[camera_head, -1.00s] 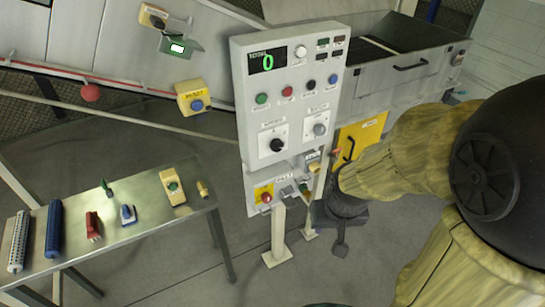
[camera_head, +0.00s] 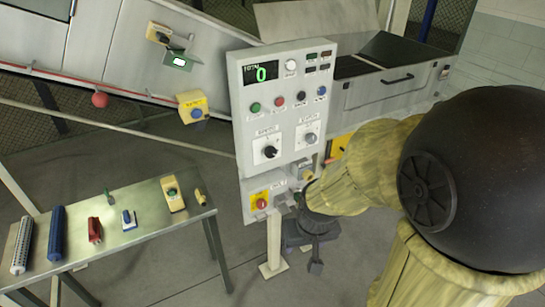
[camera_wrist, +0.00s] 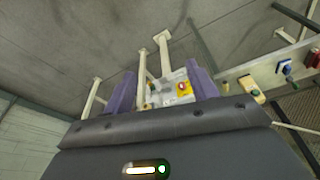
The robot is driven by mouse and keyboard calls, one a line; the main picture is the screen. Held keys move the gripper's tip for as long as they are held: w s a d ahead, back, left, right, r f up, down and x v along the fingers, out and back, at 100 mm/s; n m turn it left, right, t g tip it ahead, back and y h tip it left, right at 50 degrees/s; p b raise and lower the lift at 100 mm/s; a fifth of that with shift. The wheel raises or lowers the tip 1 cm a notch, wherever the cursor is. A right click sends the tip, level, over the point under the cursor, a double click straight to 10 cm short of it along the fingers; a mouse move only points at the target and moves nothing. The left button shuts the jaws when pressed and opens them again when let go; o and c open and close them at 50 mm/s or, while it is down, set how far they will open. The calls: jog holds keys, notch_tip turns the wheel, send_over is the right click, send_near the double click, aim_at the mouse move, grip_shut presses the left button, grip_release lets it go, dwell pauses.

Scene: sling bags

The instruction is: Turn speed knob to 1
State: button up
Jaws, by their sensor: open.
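The white control panel (camera_head: 287,110) stands upright in the middle of the head view. It carries two rotary knobs on white plates: a black knob (camera_head: 270,152) at left and a grey knob (camera_head: 310,138) at right. Their labels are too small to read surely, so I cannot tell which is the speed knob. The display (camera_head: 261,73) shows a green 0. My gripper (camera_head: 314,262) is below and right of both knobs, beside the lower panel box, apart from the knobs. In the wrist view, its purple fingers (camera_wrist: 162,88) are spread and empty, with the lower box beyond them.
The lower box (camera_head: 267,199) has a red button on yellow. A metal table (camera_head: 140,215) with several small devices stands at left. A yellow button box (camera_head: 193,107) hangs left of the panel. A grey machine (camera_head: 400,85) stands behind at right.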

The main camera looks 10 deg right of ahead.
jog(key=w+d+f+t+y+b, duration=0.2)
jog(key=w+t+b, duration=0.2)
jog(key=w, duration=0.3)
jog(key=w+d+f+t+y+b, duration=0.1)
jog(key=w+t+b, duration=0.4)
jog(key=w, duration=0.3)
jog(key=w+d+f+t+y+b, duration=0.2)
jog(key=w+t+b, duration=0.3)
jog(key=w, duration=0.3)
jog(key=shift+d+f+n+y+b, duration=0.3)
jog(key=shift+d+f+b, duration=0.05)
jog(key=shift+b, duration=0.15)
jog(key=p, duration=0.4)
send_near(272, 153)
jog(key=x, duration=0.9)
jog(key=shift+d+f, duration=0.1)
